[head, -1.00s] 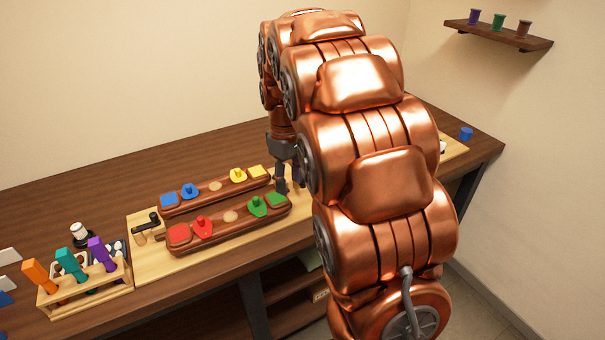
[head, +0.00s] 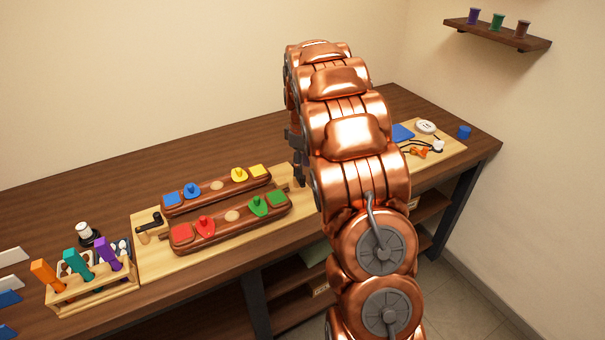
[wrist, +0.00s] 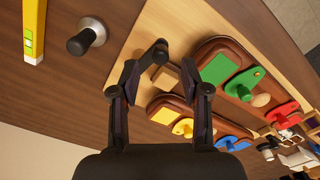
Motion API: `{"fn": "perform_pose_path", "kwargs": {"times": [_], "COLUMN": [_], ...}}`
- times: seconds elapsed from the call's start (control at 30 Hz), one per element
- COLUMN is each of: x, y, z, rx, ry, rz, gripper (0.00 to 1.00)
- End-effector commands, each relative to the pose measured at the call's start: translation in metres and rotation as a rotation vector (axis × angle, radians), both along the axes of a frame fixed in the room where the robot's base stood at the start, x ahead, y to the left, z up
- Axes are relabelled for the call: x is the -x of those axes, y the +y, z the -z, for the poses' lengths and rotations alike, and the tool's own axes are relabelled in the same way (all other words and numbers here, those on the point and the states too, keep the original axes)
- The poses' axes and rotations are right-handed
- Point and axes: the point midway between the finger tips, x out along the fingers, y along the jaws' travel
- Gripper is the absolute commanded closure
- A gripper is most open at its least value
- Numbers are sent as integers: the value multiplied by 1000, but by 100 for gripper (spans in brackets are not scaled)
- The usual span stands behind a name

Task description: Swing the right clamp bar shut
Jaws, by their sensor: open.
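In the wrist view, the right clamp shows as a pale wooden block (wrist: 166,78) with a black bar (wrist: 152,56) beside it, near the ends of two brown leather pieces. The bar does not appear to lie across the leather. My gripper (wrist: 160,76) is open, with its two dark fingers on either side of the clamp area; whether either finger touches the bar I cannot tell. In the head view my gripper (head: 298,168) is at the right end of the leather pieces, partly hidden by my arm. The leather pieces (head: 218,188) carry coloured patches and knobs.
The left clamp (head: 150,225) stands at the board's left end. A tool rack (head: 92,290) with coloured handles is at the front left. In the wrist view, a black-knobbed metal piece (wrist: 87,37) and a yellow tool (wrist: 34,30) lie beyond the board. Bare tabletop (head: 120,175) lies behind the leather pieces.

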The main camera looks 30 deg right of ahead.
Motion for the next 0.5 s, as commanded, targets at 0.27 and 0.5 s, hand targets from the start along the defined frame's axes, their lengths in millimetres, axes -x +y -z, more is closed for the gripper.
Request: {"fn": "perform_pose_path", "kwargs": {"times": [0.27,0.5], "x": [1,1], "y": [0,0], "z": [32,42], "rx": [-1,-1], "ry": [3,1], "rz": [1,1], "gripper": [54,54]}}
